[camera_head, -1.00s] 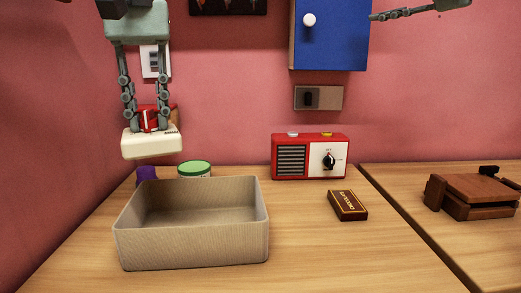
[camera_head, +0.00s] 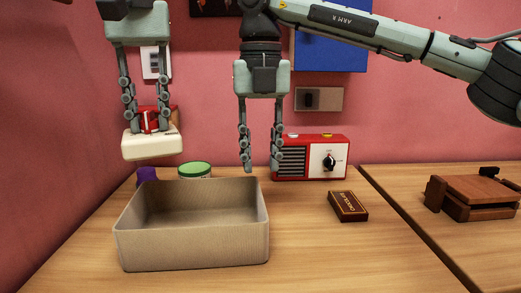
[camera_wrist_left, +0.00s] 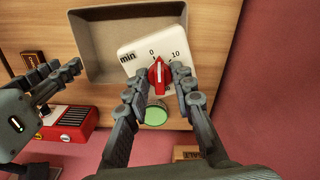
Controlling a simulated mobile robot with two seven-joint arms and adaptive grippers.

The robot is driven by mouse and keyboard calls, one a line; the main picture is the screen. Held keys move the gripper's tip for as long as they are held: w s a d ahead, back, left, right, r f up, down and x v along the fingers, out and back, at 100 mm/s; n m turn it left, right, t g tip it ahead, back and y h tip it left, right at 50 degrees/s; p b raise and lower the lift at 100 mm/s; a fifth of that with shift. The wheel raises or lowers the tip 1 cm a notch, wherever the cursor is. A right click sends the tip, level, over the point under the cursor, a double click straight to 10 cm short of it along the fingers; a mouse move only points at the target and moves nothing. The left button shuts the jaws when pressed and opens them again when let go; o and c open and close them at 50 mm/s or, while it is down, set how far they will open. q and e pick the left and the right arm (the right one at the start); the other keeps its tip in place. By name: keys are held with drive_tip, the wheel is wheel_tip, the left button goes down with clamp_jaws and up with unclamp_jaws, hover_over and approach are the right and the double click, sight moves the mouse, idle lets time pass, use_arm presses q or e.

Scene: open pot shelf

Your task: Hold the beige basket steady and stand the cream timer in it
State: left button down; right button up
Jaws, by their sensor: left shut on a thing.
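The beige basket (camera_head: 192,247) stands on the wooden table at the front left, open at the top and empty in what I can see. The cream timer (camera_head: 150,147) hangs above and behind its left back part. My left gripper (camera_head: 146,126) points down and is shut on the timer's red knob. The left wrist view shows the timer's cream face (camera_wrist_left: 150,42) with "min" markings and the red knob (camera_wrist_left: 159,76) between the fingers. My right gripper (camera_head: 260,168) points down with fingers apart, empty, behind the basket's right back corner and in front of the radio.
A red radio (camera_head: 310,158) stands behind on the right. A dark chocolate box (camera_head: 347,206) lies right of the basket. A green-lidded tub (camera_head: 194,169) and a purple item (camera_head: 147,174) stand behind the basket. A brown wooden object (camera_head: 478,195) is far right.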

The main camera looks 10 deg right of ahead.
sight(261, 213)
wheel_tip(261, 213, down, 12)
drive_tip(key=shift+r, duration=0.2)
idle(0.4)
clamp_jaws()
